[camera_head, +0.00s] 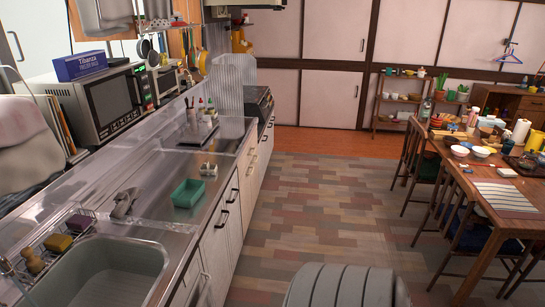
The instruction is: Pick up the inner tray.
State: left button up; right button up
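I cannot tell for certain which thing is the inner tray. A small green rectangular tray (188,193), open at the top, sits on the steel counter (165,222) beyond the sink. It looks empty. No dish dryer can be made out clearly. Neither of my grippers is in view, and nothing is seen touching the green tray.
The sink (95,272) is at the lower left, with a wire rack (62,243) of sponges beside it. A microwave (98,100) stands at the back left. A dining table (470,185) with chairs is at the right. The floor (310,205) between is clear.

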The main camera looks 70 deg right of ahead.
aim_at(208, 169)
jog(key=z, duration=1.7)
jog(key=i+l+u, duration=0.15)
jog(key=u, duration=0.2)
jog(key=i+l+u, duration=0.2)
jog(key=u, duration=0.15)
jog(key=i+l+u, duration=0.15)
jog(key=u, duration=0.25)
jog(key=i+l+u, duration=0.1)
jog(key=l, duration=0.4)
jog(key=i+l+u, duration=0.1)
jog(key=i+l, duration=0.15)
jog(key=l, duration=0.25)
jog(key=i+l+u, duration=0.1)
jog(key=l, duration=0.4)
jog(key=i+l+u, duration=0.1)
jog(key=l, duration=0.4)
jog(key=i+l+u, duration=0.1)
jog(key=l, duration=0.4)
